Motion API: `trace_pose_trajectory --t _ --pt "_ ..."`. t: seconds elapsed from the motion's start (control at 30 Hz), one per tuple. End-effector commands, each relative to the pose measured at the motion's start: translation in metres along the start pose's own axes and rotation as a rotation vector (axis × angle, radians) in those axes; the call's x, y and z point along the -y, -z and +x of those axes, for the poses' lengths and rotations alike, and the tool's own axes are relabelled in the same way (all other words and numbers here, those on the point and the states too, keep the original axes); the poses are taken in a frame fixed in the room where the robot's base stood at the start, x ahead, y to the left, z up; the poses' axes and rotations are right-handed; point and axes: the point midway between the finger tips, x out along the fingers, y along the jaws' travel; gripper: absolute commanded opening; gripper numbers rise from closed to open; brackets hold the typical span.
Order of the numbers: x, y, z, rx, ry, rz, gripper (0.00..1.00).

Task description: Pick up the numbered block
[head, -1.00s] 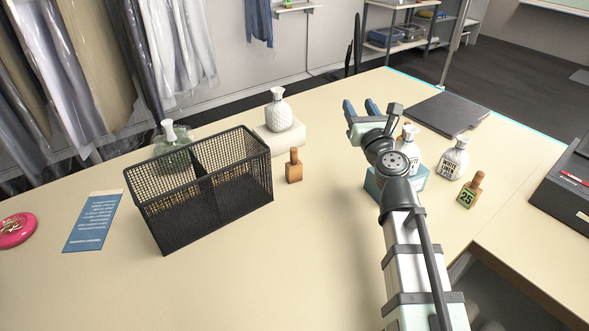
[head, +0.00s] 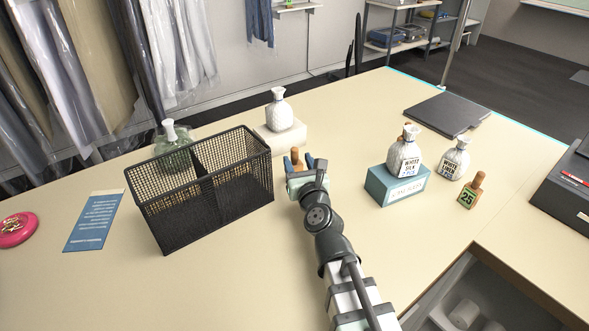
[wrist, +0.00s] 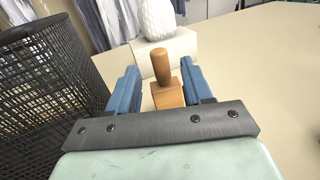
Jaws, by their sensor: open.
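A wooden block with a peg handle and a green face reading 25 (head: 467,199) stands at the right of the table. A second wooden block with a peg handle (wrist: 167,95) stands beside the basket; no number shows on its visible faces. My gripper (head: 300,165) is at this second block. In the wrist view, its blue fingers (wrist: 160,90) are open, one on each side of the block. I cannot tell whether they touch it. In the head view, my gripper hides most of this block.
A black mesh basket (head: 168,215) stands close on the left. A white textured bottle (head: 279,112) on a pale block is just behind. A teal box (head: 384,193) bears a labelled bottle (head: 404,157), with another bottle (head: 454,160) beside it.

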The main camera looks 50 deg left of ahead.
Motion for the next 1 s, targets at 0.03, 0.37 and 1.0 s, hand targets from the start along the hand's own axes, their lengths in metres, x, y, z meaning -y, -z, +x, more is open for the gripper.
trace_pose_trajectory --t 0.03,0.37,1.0 --pt "0.0 0.0 0.012 0.0 0.0 0.0 0.5" --pt "0.0 0.0 0.045 0.0 0.0 0.0 0.5" --pt "0.0 0.0 0.044 0.0 0.0 0.0 0.08"
